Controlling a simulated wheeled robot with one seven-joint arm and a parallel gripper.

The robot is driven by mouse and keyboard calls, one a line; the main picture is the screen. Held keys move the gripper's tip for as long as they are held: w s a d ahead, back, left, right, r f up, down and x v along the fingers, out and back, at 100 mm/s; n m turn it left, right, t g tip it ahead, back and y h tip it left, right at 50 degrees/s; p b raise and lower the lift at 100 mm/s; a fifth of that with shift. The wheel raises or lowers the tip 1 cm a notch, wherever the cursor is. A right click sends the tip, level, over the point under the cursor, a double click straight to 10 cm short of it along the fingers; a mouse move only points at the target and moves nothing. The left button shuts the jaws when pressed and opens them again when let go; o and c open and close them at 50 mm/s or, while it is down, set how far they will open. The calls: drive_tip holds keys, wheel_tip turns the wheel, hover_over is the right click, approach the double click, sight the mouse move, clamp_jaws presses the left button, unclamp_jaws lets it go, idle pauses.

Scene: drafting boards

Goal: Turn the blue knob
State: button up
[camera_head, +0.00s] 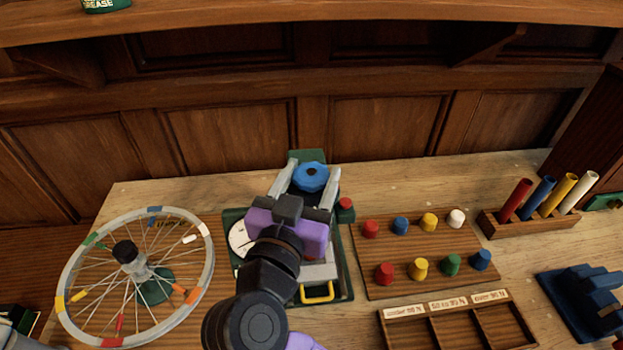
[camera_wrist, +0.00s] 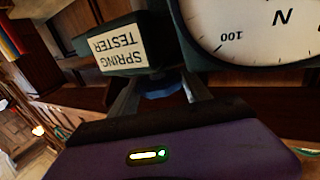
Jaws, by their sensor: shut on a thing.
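The blue knob (camera_head: 311,177) is a round disc with a dark centre on top of the green spring tester (camera_head: 346,280). My gripper (camera_head: 312,181) reaches over the tester from the front, one grey finger on each side of the knob, and is shut on it. In the wrist view, a blue part of the knob (camera_wrist: 160,88) shows between the fingers; the rest is hidden. The tester's upside-down "SPRING TESTER" label (camera_wrist: 113,45) and white dial (camera_wrist: 255,28) are also there. My gripper's purple body covers much of the tester in the head view.
A spoked wheel (camera_head: 68,263) stands on the left. On the right are a wooden board (camera_head: 403,247) with several coloured knobs, a sorting tray (camera_head: 455,308), a rack of coloured tubes (camera_head: 530,225) and a blue stepped block (camera_head: 580,295). A red knob (camera_head: 345,204) sits close right of my gripper.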

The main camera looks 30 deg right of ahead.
sight(300, 187)
drive_tip(key=shift+w+a+f+m+g+h+b, duration=0.1)
drive_tip(key=shift+m+g+h+b, duration=0.25)
drive_tip(key=shift+m+g+h, duration=0.75)
drive_tip(key=shift+f+m+g+h+b, duration=0.1)
drive_tip(key=shift+m+g+h+b, duration=0.45)
drive_tip(key=shift+g, duration=0.85)
drive_tip(key=shift+m+g, duration=0.3)
drive_tip(key=shift+m, duration=0.05)
drive_tip(key=o, duration=1.4)
drive_tip(key=shift+c, duration=0.2)
drive_tip(key=shift+r, duration=0.1)
drive_tip(key=shift+b+v, duration=0.8)
drive_tip(key=shift+v, duration=3.05)
